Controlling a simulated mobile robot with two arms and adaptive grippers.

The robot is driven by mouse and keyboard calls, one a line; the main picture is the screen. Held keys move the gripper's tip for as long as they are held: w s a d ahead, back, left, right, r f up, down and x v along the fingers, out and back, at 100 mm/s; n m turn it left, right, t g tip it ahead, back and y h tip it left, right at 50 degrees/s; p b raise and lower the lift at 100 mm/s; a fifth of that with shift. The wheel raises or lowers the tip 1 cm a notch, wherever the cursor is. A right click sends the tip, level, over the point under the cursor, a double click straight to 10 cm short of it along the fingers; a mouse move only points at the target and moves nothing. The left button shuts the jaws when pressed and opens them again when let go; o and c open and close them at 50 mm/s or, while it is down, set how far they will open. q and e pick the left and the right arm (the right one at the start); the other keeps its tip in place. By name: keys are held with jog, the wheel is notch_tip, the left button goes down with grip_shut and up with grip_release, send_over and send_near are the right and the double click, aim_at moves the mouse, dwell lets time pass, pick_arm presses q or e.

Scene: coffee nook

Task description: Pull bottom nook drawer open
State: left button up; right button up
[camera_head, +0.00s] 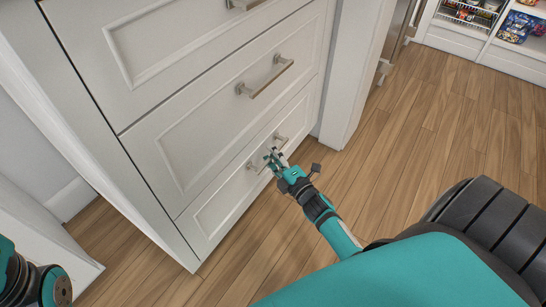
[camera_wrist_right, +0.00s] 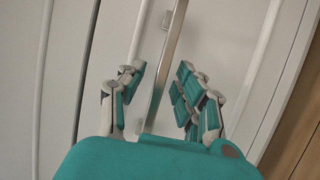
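The bottom drawer (camera_head: 217,213) of the white nook cabinet looks closed, its front in line with the drawer above. Its metal bar handle (camera_head: 252,166) is partly hidden behind my right gripper (camera_head: 274,158), which is at the middle of the handle. In the right wrist view, the handle (camera_wrist_right: 172,42) runs between the two spread fingers of the right gripper (camera_wrist_right: 160,76). A gap shows on each side of the bar, so the fingers are open around it and not clamped. Part of my left arm shows at the lower left, but its gripper is not visible.
A middle drawer (camera_head: 205,118) and an upper drawer (camera_head: 150,42), with similar handles, are above and look closed. A white post (camera_head: 352,70) stands right of the cabinet. Wood floor (camera_head: 420,130) is clear to the right, with stocked shelves (camera_head: 485,25) beyond.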

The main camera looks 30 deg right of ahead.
jog(key=shift+w, duration=0.1)
grip_shut()
dwell(0.5)
